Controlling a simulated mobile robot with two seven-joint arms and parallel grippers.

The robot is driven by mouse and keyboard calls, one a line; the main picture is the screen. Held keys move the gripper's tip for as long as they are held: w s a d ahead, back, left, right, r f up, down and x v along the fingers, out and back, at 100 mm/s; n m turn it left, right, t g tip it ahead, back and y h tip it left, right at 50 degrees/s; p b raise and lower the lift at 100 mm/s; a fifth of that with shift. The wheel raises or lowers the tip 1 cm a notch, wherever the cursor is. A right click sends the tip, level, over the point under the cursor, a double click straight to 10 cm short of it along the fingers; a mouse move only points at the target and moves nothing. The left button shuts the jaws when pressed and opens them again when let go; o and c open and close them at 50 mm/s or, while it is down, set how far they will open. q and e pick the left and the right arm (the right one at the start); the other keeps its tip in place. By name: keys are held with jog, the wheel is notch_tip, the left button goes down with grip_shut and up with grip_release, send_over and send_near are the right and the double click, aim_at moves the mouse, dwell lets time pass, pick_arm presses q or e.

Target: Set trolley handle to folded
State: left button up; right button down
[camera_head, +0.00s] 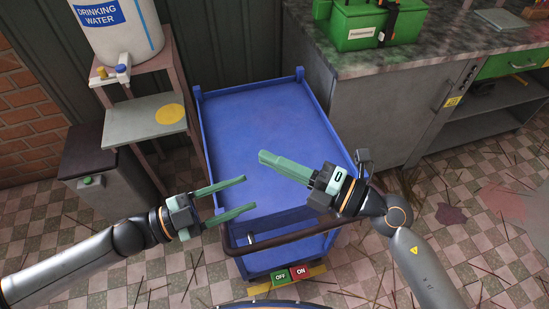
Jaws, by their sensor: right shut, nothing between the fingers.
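The blue trolley (240,125) stands in the middle of the camera_head view, its flat deck empty. Its dark brown handle (290,234) is a bar with rounded ends, crossing the trolley's near end. The handle's right end is partly hidden by my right arm. My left gripper (249,193) is open and empty over the left part of the deck, on the far side of the handle bar. My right gripper (264,157) is shut and empty above the deck, its fingers pointing left. Neither gripper is holding the handle.
A stand with a drinking water container (120,28) and a grey bin (95,175) are left of the trolley. A grey counter (385,100) bearing a green box (372,22) stands at right. OFF and ON buttons (290,274) show below the near end. Sticks litter the tiled floor.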

pick_arm(q)
jog(key=w+a+n+t+y, duration=0.3)
jog(key=w+n+t+y, duration=0.1)
jog(key=w+n+t, duration=0.25)
jog(key=w+a+f+n+t+y, duration=0.1)
jog(key=w+a+f+n+y, duration=0.3)
jog(key=a+f+n+y, duration=0.45)
jog(key=s+d+f+n+g+y, duration=0.2)
jog(key=s+f+g, duration=0.3)
jog(key=s+f, duration=1)
jog(key=shift+s+d+n, duration=0.3)
jog(key=shift+s+n, duration=0.3)
jog(key=shift+s, duration=0.55)
pick_arm(e)
jog(key=shift+s+d, duration=0.2)
jog(key=shift+s, duration=0.2)
pick_arm(q)
jog(key=shift+g+y, duration=0.25)
pick_arm(e)
jog(key=shift+f, duration=0.1)
